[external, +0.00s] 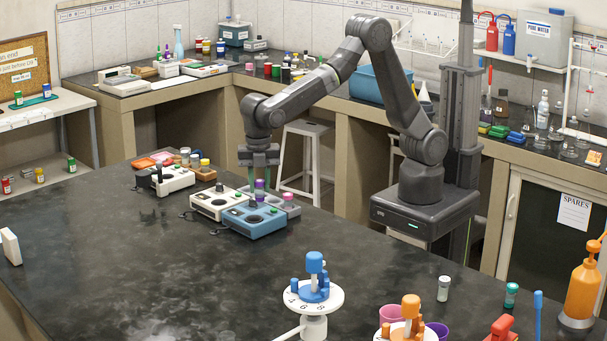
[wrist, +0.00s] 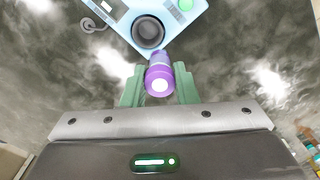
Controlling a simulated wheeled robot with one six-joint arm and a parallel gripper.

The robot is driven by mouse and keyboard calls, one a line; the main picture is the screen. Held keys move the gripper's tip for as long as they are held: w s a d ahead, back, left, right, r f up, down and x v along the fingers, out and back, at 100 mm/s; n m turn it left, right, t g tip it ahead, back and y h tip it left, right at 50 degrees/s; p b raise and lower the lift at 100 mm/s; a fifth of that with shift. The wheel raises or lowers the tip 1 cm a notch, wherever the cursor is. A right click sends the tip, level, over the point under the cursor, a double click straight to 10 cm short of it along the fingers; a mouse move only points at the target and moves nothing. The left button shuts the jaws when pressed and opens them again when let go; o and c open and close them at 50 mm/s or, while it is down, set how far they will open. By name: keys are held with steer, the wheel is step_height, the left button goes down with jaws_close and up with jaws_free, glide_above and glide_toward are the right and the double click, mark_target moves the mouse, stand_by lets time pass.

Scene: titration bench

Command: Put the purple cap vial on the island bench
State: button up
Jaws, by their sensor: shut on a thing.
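The purple cap vial (external: 260,185) is upright between the green fingers of my gripper (external: 258,179), over the dark island bench (external: 120,260). In the wrist view my gripper (wrist: 159,86) is shut on the vial (wrist: 159,76), with a finger on either side and its purple cap toward the camera. The vial is beside the dark round well of a blue device. I cannot tell how far its bottom is above the bench or device.
The blue device (external: 256,221) stands just in front of my gripper, with a white device (external: 219,202) to its left. A grey block with a pink-topped vial (external: 288,199) is at right. The bench front-left is clear; a blue-topped stand (external: 313,297) is near the front.

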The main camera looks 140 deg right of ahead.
steer(key=w+a+n, duration=0.3)
steer(key=a, duration=1.3)
steer(key=w+a+n, duration=0.4)
steer(key=a, duration=1.3)
steer(key=s+a+n, duration=0.2)
steer(key=s+a, duration=0.3)
steer(key=a, duration=0.6)
steer(key=s+a+n, duration=0.2)
steer(key=s+a, duration=0.2)
steer(key=a, duration=0.6)
steer(key=s+a+n, duration=0.2)
steer(key=s+a, duration=0.3)
steer(key=a, duration=0.6)
steer(key=shift+s+a+f+p, duration=0.1)
steer(key=shift+f+p, duration=0.25)
steer(key=shift+f, duration=2.35)
steer(key=shift+s+a+f+p, duration=0.1)
steer(key=shift+f+p, duration=0.25)
steer(key=shift+f, duration=2.35)
steer(key=o, duration=1)
